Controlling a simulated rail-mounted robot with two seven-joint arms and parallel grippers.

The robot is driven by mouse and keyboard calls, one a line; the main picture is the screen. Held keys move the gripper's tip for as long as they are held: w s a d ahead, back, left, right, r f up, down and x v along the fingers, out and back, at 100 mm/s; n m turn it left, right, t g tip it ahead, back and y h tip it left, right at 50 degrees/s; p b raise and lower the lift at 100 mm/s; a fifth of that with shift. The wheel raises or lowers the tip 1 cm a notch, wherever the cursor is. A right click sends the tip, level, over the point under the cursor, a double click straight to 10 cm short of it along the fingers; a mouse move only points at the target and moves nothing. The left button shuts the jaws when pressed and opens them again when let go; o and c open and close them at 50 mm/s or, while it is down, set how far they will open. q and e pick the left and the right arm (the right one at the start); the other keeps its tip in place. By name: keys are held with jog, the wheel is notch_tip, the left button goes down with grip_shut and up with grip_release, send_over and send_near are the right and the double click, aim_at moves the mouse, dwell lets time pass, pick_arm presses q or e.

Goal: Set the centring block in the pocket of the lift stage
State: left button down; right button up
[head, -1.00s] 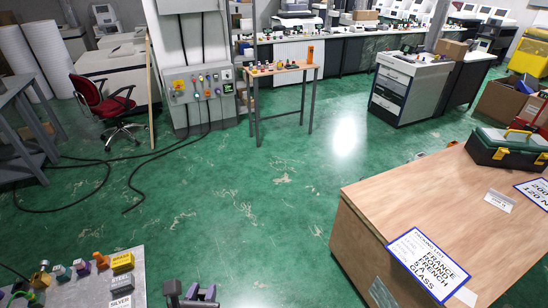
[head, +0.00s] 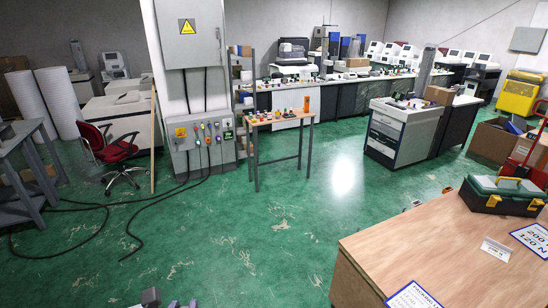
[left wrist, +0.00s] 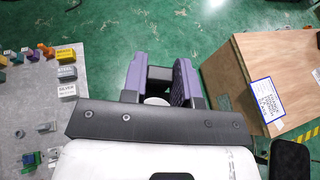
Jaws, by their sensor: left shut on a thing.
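My left gripper (head: 182,302) shows only its tips at the bottom edge of the head view. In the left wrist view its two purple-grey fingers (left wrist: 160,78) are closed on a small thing. A pale rounded part (left wrist: 156,101) shows between them, mostly hidden by the gripper. I cannot tell from its look whether it is the centring block. The gripper hangs over the green floor, between the grey table and the wooden crate. I cannot make out the lift stage or its pocket in either view. My right gripper is not in view.
A grey table (left wrist: 40,110) with labelled blocks and small parts is at left in the wrist view. A large wooden crate (head: 420,250) bears a toolbox (head: 503,195) at right. A small wooden bench (head: 282,118) stands farther back.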

pick_arm(q)
jog(key=s+a+r+n+g+y+p, duration=0.1)
jog(key=s+a+r+n+y+p, duration=0.1)
jog(key=r+p, duration=0.6)
jog(key=s+n+y+p, duration=0.1)
jog(key=n+y+p, duration=0.1)
jog(key=p, duration=0.3)
jog(key=shift+s+a+g+y, duration=0.2)
jog(key=shift+g+y, duration=0.1)
jog(key=shift+y, duration=0.2)
jog(key=shift+d, duration=0.1)
jog(key=shift+a, duration=0.2)
